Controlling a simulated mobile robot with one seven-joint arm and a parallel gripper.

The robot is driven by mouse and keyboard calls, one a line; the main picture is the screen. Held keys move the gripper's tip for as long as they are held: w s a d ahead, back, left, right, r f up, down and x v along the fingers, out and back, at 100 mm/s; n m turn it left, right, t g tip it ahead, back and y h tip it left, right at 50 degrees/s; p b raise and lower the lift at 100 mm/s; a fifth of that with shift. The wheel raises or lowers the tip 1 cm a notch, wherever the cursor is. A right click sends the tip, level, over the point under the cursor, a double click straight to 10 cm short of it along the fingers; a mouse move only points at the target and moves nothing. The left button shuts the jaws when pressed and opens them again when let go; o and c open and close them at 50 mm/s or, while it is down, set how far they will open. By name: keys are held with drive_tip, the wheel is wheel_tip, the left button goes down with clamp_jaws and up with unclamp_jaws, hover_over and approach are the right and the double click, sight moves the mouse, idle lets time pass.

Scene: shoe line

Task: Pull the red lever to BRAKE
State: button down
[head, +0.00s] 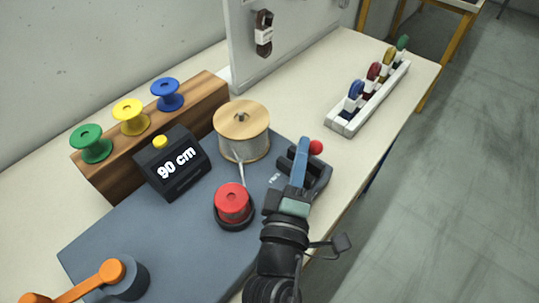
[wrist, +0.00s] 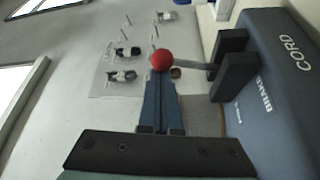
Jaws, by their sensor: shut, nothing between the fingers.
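The red lever shows as a red ball knob (head: 316,147) just right of my fingertips in the head view. In the wrist view the knob (wrist: 161,60) lies at the tips of my fingers, and its grey rod (wrist: 196,66) runs right to a black bracket (wrist: 232,62). The white word BRAKE (wrist: 265,94) is printed on the blue-grey board beside the bracket. My gripper (head: 304,143) has its blue fingers shut and empty; it also shows in the wrist view (wrist: 160,80). I cannot tell whether the fingertips touch the knob. My gripper hides part of the bracket in the head view.
A white rack (head: 375,98) stands far right. Bare table lies right of the lever.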

drive_tip(key=d+m+b, duration=0.1)
drive_tip(key=b, duration=0.2)
drive_tip(key=shift+s+f+m, duration=0.3)
drive_tip(key=shift+s+f, duration=0.05)
drive_tip(key=shift+f, duration=0.05)
drive_tip(key=shift+s+d+r+m+t+h+b, duration=0.15)
drive_tip(key=shift+m+t+h+b, duration=0.2)
drive_tip(key=shift+b, duration=0.25)
